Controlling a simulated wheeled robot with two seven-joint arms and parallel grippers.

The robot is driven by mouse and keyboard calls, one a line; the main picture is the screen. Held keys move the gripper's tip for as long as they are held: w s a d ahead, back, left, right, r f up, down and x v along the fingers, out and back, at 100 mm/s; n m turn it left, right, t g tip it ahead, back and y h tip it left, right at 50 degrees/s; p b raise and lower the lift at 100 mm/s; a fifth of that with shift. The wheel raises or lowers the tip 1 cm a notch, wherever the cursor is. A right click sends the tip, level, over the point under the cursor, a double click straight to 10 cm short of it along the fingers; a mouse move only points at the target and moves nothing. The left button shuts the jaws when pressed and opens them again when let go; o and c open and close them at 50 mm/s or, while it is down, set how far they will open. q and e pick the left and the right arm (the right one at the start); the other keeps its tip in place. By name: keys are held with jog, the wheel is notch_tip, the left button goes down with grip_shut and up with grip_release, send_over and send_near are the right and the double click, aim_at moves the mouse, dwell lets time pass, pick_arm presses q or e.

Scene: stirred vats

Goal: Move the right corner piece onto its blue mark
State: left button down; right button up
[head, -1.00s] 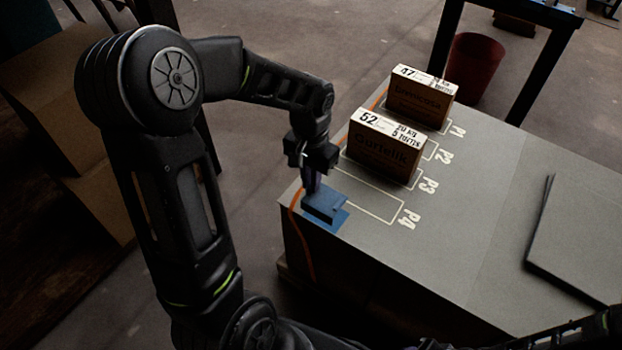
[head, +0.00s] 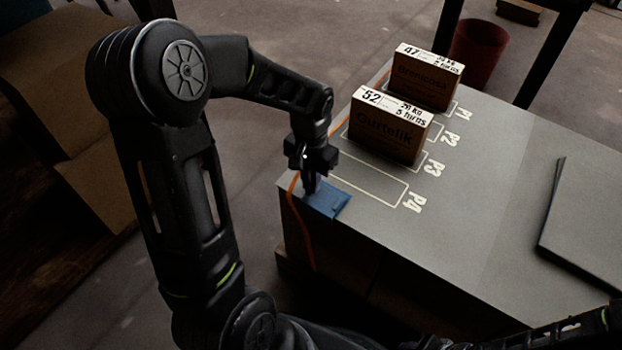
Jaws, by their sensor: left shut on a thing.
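My left gripper (head: 310,188) points down over the near left corner of the grey table. It is shut on the blue corner piece (head: 330,203), gripping it at its left end. The piece looks low and flat, at or just above the table top by the front edge. Its blue mark cannot be told apart from the piece, which seems to cover most or all of it. I cannot tell whether the piece touches the table. My right gripper is out of view.
Cartons marked 52 (head: 388,133) and 47 (head: 425,80) stand farther back on the table (head: 470,205). The outlined P4 space (head: 370,180) beside the piece is empty. An orange cable (head: 299,225) hangs over the left edge. A grey panel (head: 590,215) lies at right.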

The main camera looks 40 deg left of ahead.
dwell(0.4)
pick_arm(q)
jog(key=c, duration=1.4)
grip_release()
notch_tip(320, 180, up, 8)
jog(key=shift+f+p, duration=0.1)
jog(key=shift+p, duration=1)
